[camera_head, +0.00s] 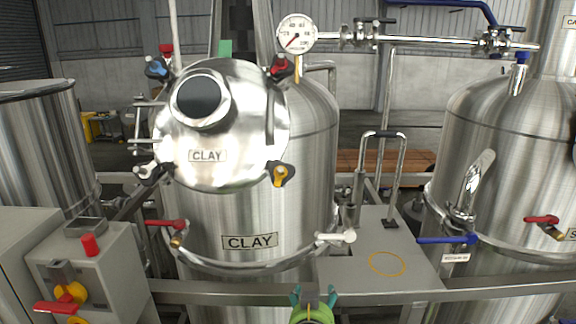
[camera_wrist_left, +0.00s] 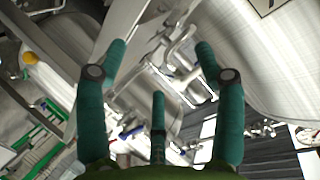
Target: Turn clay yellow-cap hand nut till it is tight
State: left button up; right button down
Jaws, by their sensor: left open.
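The clay yellow-cap hand nut (camera_head: 280,174) sits at the lower right rim of the round steel lid (camera_head: 240,135) on the clay tank (camera_head: 300,185). It has dark wings and a yellow cap. My left gripper (camera_head: 314,294) is at the bottom of the head view, well below the nut and apart from it. In the left wrist view its teal fingers (camera_wrist_left: 160,75) are spread, with nothing held between them. I cannot make out the nut in that view. My right gripper is not in view.
Blue-cap (camera_head: 157,67), red-cap (camera_head: 281,66) and white-cap (camera_head: 150,173) nuts also sit around the lid. A white-handled valve (camera_head: 337,237) and a frame rail (camera_head: 235,287) lie between my gripper and the lid. A control box (camera_head: 85,270) stands at left.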

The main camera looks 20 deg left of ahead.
pick_arm(q)
jog(key=s+a+r+n+t+y+p, duration=0.1)
jog(key=s+r, duration=0.1)
jog(key=r, duration=0.8)
jog(key=s+a+r+n+t+y+p, duration=0.1)
jog(key=s+r+n+t, duration=0.1)
jog(key=r, duration=0.8)
jog(key=n+t+y+p, duration=0.1)
jog(key=n+p, duration=0.1)
jog(key=n, duration=0.1)
send_near(281, 176)
jog(key=w, duration=0.2)
jog(key=x, duration=0.2)
jog(key=p+x, duration=0.1)
jog(key=x, duration=0.1)
jog(key=p+x, duration=0.1)
jog(key=x, duration=0.1)
jog(key=shift+s+a+r, duration=0.1)
jog(key=shift+a, duration=0.2)
jog(key=shift+w+a+p, duration=0.1)
jog(key=shift+w+p, duration=0.25)
jog(key=shift+w, duration=0.1)
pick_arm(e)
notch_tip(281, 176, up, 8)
pick_arm(q)
jog(key=shift+c, duration=0.4)
jog(key=c, duration=1)
